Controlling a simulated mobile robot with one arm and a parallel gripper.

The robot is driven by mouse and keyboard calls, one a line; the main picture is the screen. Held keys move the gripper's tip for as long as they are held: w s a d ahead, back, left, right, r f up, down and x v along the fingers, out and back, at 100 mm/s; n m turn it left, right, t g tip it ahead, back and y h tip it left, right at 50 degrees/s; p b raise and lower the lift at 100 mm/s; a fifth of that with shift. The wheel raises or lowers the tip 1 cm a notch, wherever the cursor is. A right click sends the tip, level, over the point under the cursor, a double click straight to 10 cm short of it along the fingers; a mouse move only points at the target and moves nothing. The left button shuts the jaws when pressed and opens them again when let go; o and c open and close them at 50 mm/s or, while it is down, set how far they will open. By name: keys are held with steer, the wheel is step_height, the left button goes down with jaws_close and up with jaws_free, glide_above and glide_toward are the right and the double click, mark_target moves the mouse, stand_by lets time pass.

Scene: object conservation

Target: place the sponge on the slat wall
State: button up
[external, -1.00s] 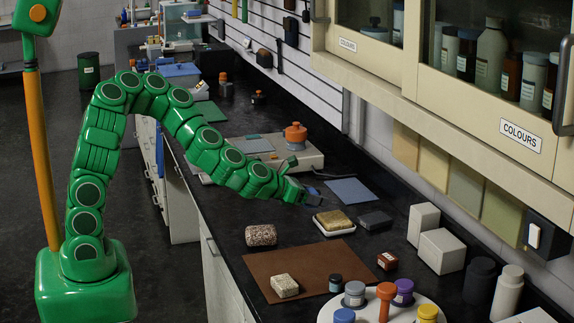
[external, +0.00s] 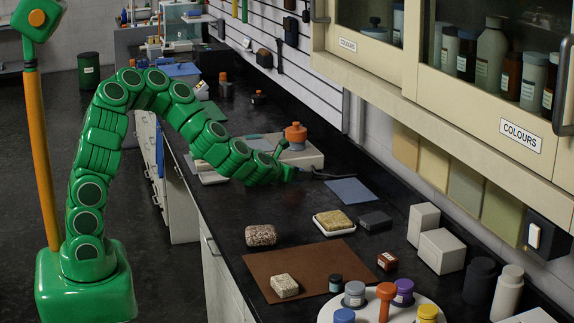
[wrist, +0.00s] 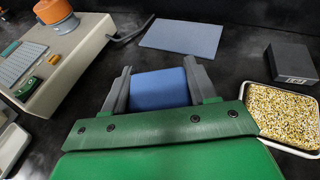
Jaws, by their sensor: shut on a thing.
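My gripper (external: 294,173) is over the black bench, close to the orange-topped device. In the wrist view my gripper (wrist: 157,75) is shut on a plain blue block (wrist: 160,90), which appears to be the sponge. The block sits between both fingers. Its lower part is hidden by the green gripper body, and in the external view I cannot make it out. The slat wall (external: 300,82) is the pale panel with dark horizontal grooves behind the bench, left of the cabinets. It is apart from my gripper and does not show in the wrist view.
Several dark items hang on the slat wall, including one brown-black piece (external: 264,58). The orange-topped device (external: 310,159) stands beside my gripper.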

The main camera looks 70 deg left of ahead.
steer(key=s+a+n+g+y, duration=0.2)
steer(key=s+a+n+y, duration=0.1)
steer(key=a, duration=0.6)
steer(key=s+a+n+g+y, duration=0.2)
steer(key=s+a+n+y, duration=0.1)
steer(key=a, duration=0.6)
steer(key=n+g+y, duration=0.3)
steer(key=n+g, duration=0.3)
steer(key=g, duration=0.2)
glide_above(213, 177)
steer(key=f, duration=0.2)
steer(key=shift+a, duration=0.2)
steer(key=shift+f, duration=3.15)
steer(key=shift+f, duration=0.2)
